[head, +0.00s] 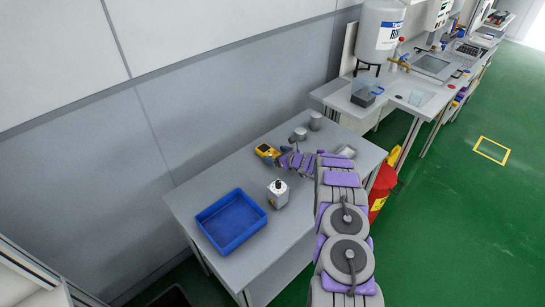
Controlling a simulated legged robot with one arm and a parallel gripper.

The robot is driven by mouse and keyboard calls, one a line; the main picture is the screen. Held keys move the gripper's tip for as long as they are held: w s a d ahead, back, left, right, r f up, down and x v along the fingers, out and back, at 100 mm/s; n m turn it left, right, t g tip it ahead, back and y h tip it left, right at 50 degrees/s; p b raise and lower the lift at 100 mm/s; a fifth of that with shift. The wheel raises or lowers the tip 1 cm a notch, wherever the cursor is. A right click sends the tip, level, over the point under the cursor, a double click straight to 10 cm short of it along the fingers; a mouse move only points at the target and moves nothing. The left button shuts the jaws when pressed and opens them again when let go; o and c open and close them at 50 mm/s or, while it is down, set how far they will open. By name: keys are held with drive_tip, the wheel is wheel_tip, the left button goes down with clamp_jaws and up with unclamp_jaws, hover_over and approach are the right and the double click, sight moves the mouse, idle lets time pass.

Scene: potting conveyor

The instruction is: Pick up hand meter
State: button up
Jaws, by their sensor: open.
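The hand meter, seemingly the yellow device with a dark face (266,151), lies on the grey table (190,202) toward its back edge. My gripper (283,157) is at the end of my purple and grey arm, just to the right of the yellow device. The gripper is open, and its fingers are small in this view. I cannot tell whether a finger touches the device. The arm comes in from the lower right and hides part of the table's right side.
A red bin (382,186) is beside the table's right end. A wall runs along the back.

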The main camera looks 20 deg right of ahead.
sight(272, 155)
drive_tip(key=shift+w+a, duration=0.5)
drive_tip(key=shift+a, duration=0.4)
drive_tip(key=shift+a+r, duration=0.1)
drive_tip(key=shift+a, duration=0.4)
drive_tip(key=shift+d+f, duration=0.2)
drive_tip(key=shift+d, duration=0.75)
drive_tip(key=c, duration=0.6)
drive_tip(key=shift+a+r, duration=0.1)
drive_tip(key=shift+a, duration=0.5)
drive_tip(key=c, duration=0.4)
drive_tip(key=shift+c, duration=1.1)
